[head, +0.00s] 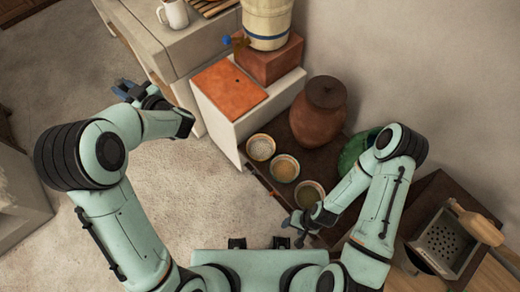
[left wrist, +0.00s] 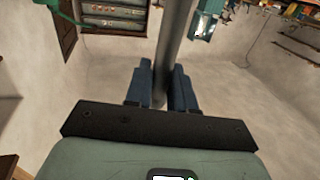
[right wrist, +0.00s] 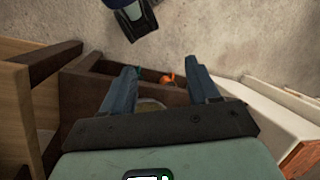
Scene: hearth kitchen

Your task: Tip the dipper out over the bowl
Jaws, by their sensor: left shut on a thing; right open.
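My left gripper (head: 128,91) is out at the left over the floor, far from the bowls. In the left wrist view it is shut on a grey rod (left wrist: 175,45), which looks like the dipper's handle; the dipper's cup is not seen. Three small bowls stand in a row on the dark wooden top: one with white contents (head: 261,148), one with tan contents (head: 284,168), one with dark greenish contents (head: 310,193). I cannot tell which is the task's bowl. My right gripper (head: 297,227) is open and empty, near the greenish bowl; its fingers also show apart in the right wrist view (right wrist: 161,90).
A brown lidded jar (head: 319,112) and a green vessel (head: 356,150) stand behind the bowls. A box grater (head: 449,243) is at the right. Open floor lies at the left.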

